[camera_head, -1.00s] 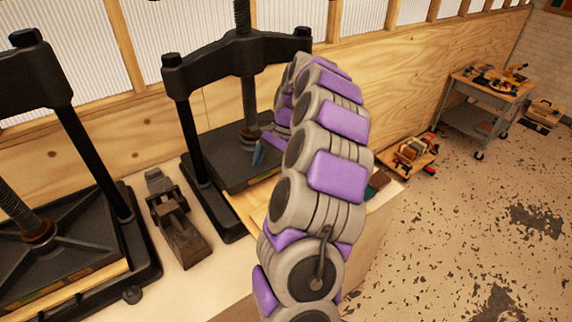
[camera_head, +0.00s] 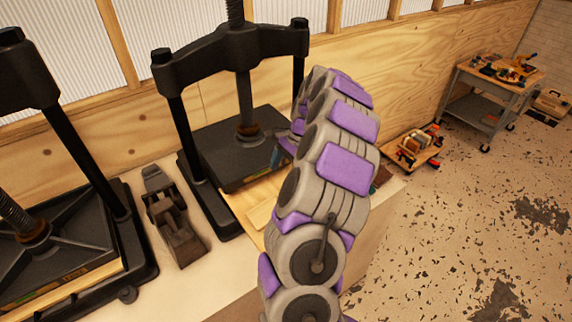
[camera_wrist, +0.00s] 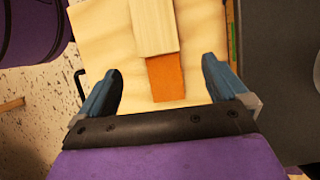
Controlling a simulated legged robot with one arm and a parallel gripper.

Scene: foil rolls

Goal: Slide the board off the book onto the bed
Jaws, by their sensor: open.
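In the wrist view a pale wooden board (camera_wrist: 154,22) lies over an orange book (camera_wrist: 166,78), whose near end sticks out from under it. Both are over a broad pale wooden bed (camera_wrist: 102,50), which also shows beside the black press in the head view (camera_head: 238,203). The board's far end is cut off by the wrist view's top edge. My gripper (camera_wrist: 163,68) is open, its blue fingers on either side of the orange end with gaps, holding nothing. In the head view my gripper (camera_head: 277,156) is partly hidden by my arm, near the press plate's right edge.
The black press (camera_head: 235,50) has uprights and a central screw close to my arm. A second press (camera_head: 60,235) and a metal hand plane (camera_head: 172,215) stand to the left. A tool cart (camera_head: 490,90) is far right. Open floor lies on the right.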

